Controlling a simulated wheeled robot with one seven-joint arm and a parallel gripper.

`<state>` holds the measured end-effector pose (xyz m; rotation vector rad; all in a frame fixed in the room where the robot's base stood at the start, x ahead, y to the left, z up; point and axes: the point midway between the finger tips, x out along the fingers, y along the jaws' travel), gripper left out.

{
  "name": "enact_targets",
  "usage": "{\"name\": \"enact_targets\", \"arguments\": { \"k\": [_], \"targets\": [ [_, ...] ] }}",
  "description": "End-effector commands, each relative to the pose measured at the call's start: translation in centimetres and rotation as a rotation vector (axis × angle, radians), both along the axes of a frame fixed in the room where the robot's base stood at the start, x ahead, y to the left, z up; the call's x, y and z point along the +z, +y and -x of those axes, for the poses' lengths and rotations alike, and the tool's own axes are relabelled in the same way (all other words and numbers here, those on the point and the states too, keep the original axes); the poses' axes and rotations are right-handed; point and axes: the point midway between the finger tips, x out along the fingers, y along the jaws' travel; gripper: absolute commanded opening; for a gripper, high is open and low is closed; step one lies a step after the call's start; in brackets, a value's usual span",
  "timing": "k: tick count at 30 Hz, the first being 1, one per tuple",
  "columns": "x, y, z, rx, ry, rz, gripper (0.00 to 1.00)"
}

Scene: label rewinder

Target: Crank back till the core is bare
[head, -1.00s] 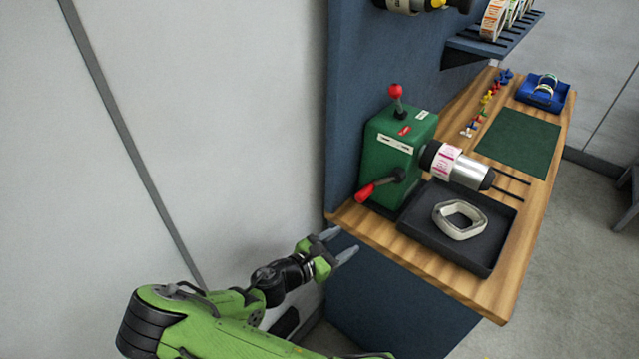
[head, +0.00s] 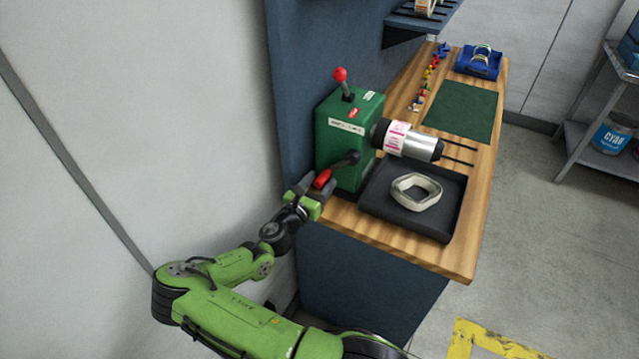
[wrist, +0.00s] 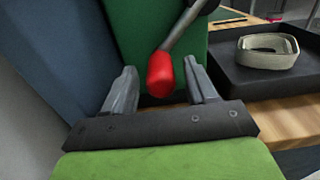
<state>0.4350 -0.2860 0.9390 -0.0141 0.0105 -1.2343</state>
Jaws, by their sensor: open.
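The green rewinder box (head: 337,124) stands on the wooden bench, with a red-knobbed lever on top. Its crank is a dark arm with a red handle (head: 322,178), hanging low on the front face. A silver spindle (head: 424,147) points right from the box, with a white and pink label band (head: 397,136) around its inner part. My gripper (head: 320,188) is at the crank handle. In the wrist view the red handle (wrist: 160,75) sits between my two open fingers (wrist: 163,88), with gaps showing on both sides.
A black tray (head: 376,201) below the spindle holds a loose pale ring of strip (head: 416,190). A green mat (head: 464,110), small coloured pieces and a blue bin (head: 478,66) lie farther back. A blue panel rises left of the box.

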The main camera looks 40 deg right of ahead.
Motion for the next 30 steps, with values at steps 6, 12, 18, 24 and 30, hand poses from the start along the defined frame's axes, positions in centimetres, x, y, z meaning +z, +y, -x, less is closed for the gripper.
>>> {"name": "enact_targets", "arguments": {
  "k": [6,12,18,24,30],
  "targets": [
    [0.00,-0.33,-0.16,0.001,0.000,-0.001,0.57],
    [0.01,-0.30,-0.13,0.000,0.000,0.000,0.37],
    [0.02,-0.30,-0.12,0.000,-0.001,0.000,0.06],
    [0.02,-0.29,-0.12,0.000,-0.001,0.000,0.00],
    [0.13,-0.26,-0.20,0.000,-0.014,-0.005,0.00]
  ]
}}
